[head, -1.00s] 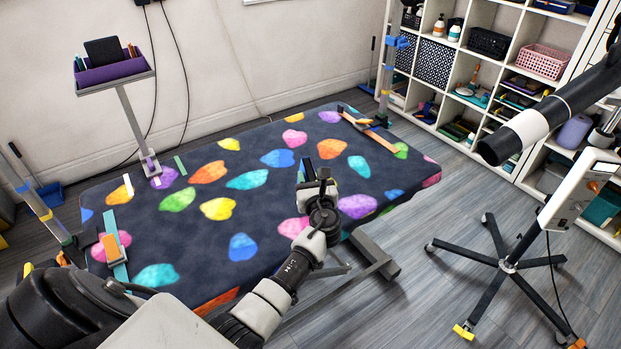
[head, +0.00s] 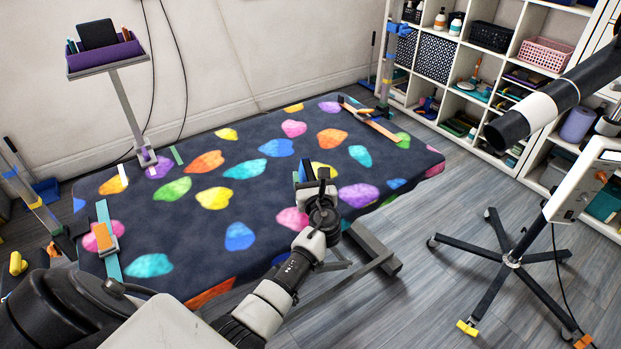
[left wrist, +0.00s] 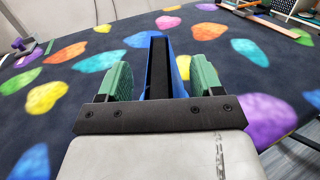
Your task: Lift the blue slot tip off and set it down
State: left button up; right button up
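My left gripper (head: 312,182) is above the dark table with coloured patches, near its front right part. In the left wrist view, a blue piece with a black middle, which looks like the blue slot tip (left wrist: 183,66), stands between the green finger pads of the left gripper (left wrist: 162,82). In the head view the blue slot tip (head: 296,179) shows only in part, as the gripper hides the rest. My right gripper is not in view.
The patterned table (head: 270,205) has wide bare room. An orange-and-teal clamp piece (head: 109,243) lies at its left end, and an orange bar (head: 378,123) at its far right. A purple tray (head: 105,57) stands behind. A wheeled stand (head: 513,259) is at right.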

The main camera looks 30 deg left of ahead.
pick_arm(q)
jog(key=shift+o, duration=0.2)
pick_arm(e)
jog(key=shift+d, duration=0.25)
pick_arm(q)
jog(key=shift+d, duration=0.1)
jog(key=shift+s+d, duration=0.25)
jog(key=shift+s, duration=0.05)
jog(key=v, duration=1)
jog(key=shift+a, duration=0.1)
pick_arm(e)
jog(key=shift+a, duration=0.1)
